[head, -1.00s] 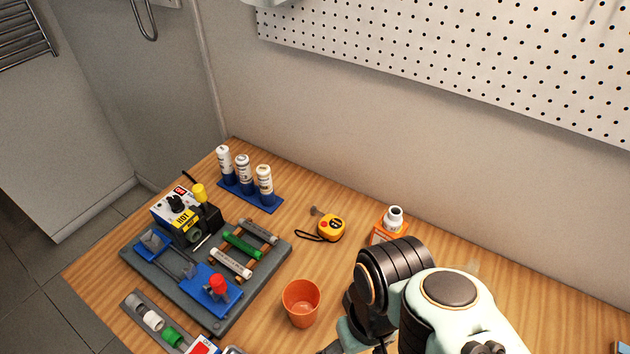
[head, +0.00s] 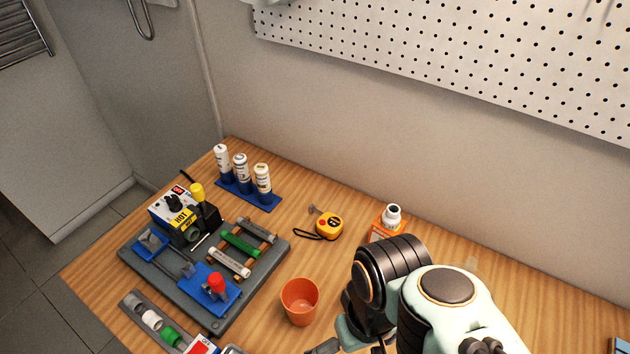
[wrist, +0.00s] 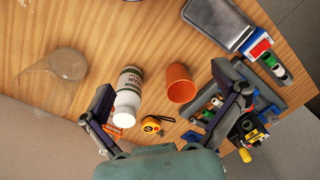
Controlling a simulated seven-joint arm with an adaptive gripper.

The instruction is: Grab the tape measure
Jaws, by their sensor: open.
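The tape measure (head: 329,226) is yellow-orange and black with a dark wrist strap. It lies on the wooden table between the bottle rack and the white-capped bottle. In the wrist view the tape measure (wrist: 152,125) shows low in the picture, between the two fingers and close to the palm edge. My gripper (wrist: 168,80) is open, its fingers spread wide with nothing between the pads. In the head view the dark arm links stand to the right of the tape measure, and only a bit of a finger shows at the lower edge.
An orange cup (head: 300,301) stands in front of the tape measure. A grey fixture board (head: 208,318) with pipes lies left. A blue rack (head: 262,203) holds three bottles behind. Bare wood surrounds the tape measure.

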